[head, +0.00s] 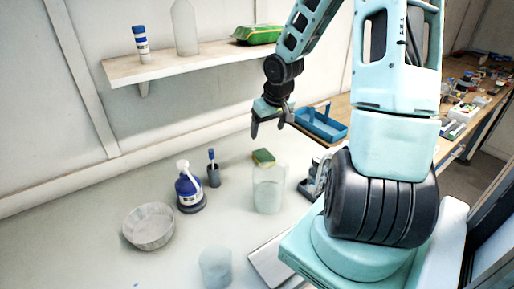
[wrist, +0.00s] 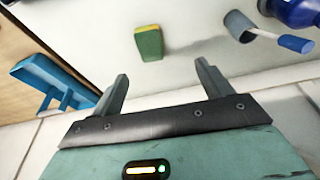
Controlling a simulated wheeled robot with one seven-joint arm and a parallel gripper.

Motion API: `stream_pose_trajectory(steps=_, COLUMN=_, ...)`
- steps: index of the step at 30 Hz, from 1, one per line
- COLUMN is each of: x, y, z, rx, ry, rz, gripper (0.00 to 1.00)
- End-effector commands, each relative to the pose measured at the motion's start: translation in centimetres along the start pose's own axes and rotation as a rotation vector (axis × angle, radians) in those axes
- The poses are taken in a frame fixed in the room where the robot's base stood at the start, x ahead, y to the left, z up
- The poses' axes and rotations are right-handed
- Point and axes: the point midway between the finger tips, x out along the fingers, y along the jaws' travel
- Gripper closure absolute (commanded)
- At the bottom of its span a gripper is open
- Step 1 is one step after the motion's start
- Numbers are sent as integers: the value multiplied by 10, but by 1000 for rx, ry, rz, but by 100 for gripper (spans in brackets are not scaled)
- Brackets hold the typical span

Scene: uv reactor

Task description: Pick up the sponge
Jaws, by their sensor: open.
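The sponge (head: 263,156) is green and yellow and lies on the pale counter, just behind a clear glass jar (head: 268,190) in the head view. In the wrist view the sponge (wrist: 149,43) lies ahead of the fingers, roughly between their lines and a little left of centre. My gripper (head: 270,128) is open and empty, held above the counter near the sponge. Its two fingers (wrist: 162,85) also show in the wrist view, spread apart with nothing between them.
A blue tray (head: 320,124) stands right of the gripper. A brush in a grey cup (head: 213,174), a blue and white bottle (head: 189,187) and a round bowl (head: 148,227) stand left. A shelf (head: 190,61) with a green pack (head: 257,34) hangs above.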

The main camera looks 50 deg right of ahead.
Motion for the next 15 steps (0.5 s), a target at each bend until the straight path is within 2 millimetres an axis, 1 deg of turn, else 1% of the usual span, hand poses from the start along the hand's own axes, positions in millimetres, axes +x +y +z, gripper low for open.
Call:
stream_pose_trajectory(steps=1, x=-3, y=11, z=-1, rx=22, ry=6, rz=2, gripper=22)
stream_pose_trajectory(steps=3, x=-2, y=19, z=-1, rx=37, ry=12, rz=4, gripper=22)
stream_pose_trajectory(steps=5, x=2, y=22, z=-1, rx=44, ry=14, rz=4, gripper=22)
stream_pose_trajectory(steps=8, x=18, y=23, z=-1, rx=44, ry=16, rz=4, gripper=22)
stream_pose_trajectory(steps=15, x=69, y=22, z=-1, rx=41, ry=14, rz=3, gripper=22)
